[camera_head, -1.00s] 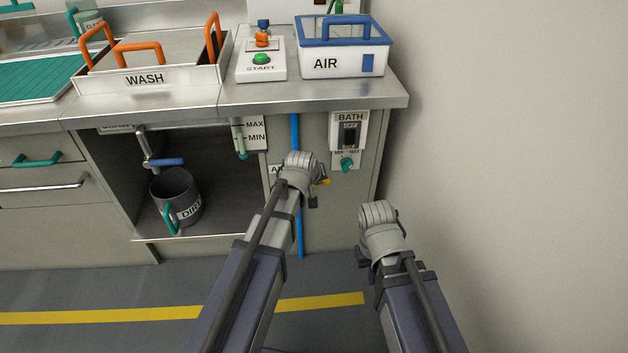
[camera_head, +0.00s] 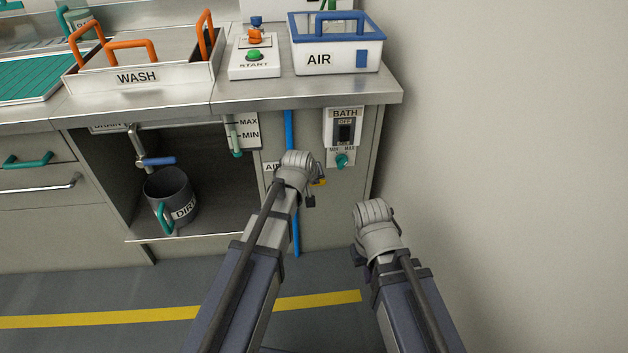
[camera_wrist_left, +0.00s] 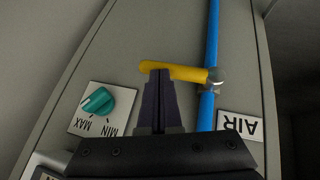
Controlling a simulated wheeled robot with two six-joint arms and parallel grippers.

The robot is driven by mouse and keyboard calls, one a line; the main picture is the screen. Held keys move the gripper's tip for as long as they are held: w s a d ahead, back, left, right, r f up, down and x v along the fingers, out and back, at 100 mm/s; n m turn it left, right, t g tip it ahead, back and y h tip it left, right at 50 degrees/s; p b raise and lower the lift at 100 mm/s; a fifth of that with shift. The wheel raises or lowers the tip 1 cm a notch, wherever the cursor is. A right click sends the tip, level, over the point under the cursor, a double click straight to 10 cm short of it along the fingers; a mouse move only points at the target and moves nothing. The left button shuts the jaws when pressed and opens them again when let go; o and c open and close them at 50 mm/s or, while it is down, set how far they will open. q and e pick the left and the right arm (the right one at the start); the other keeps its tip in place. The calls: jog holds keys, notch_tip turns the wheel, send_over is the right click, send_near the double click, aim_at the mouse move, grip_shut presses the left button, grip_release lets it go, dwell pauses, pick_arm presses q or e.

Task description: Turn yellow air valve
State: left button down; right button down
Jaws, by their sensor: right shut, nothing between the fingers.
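The yellow air valve handle (camera_wrist_left: 180,72) sits on a blue pipe (camera_wrist_left: 212,45) in the left wrist view. It lies crosswise to the pipe, its free end to the left of the pivot. My left gripper (camera_wrist_left: 159,74) looks shut, its fingertips at the handle and overlapping its lower edge; I cannot tell whether they touch. In the head view only a bit of the yellow handle (camera_head: 319,182) shows beside my left gripper (camera_head: 298,160), whose fingers are hidden. My right gripper (camera_head: 373,211) is shut and empty, low and to the right, apart from the cabinet.
A teal knob (camera_wrist_left: 98,101) is left of the valve, and an AIR label (camera_wrist_left: 240,125) is right of the pipe. The BATH switch (camera_head: 344,127) is above the knob. A dark mug (camera_head: 174,196) stands in the open cabinet bay. Floor at right is free.

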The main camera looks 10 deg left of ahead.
pick_arm(q)
jog(key=shift+a+r, duration=0.1)
jog(key=shift+a, duration=0.05)
jog(key=shift+s+a+r+p, duration=0.2)
jog(key=shift+a+r+p, duration=0.15)
jog(key=shift+a, duration=0.15)
jog(key=p+v, duration=0.6)
jog(key=v, duration=0.1)
jog(key=shift+s+r, duration=0.25)
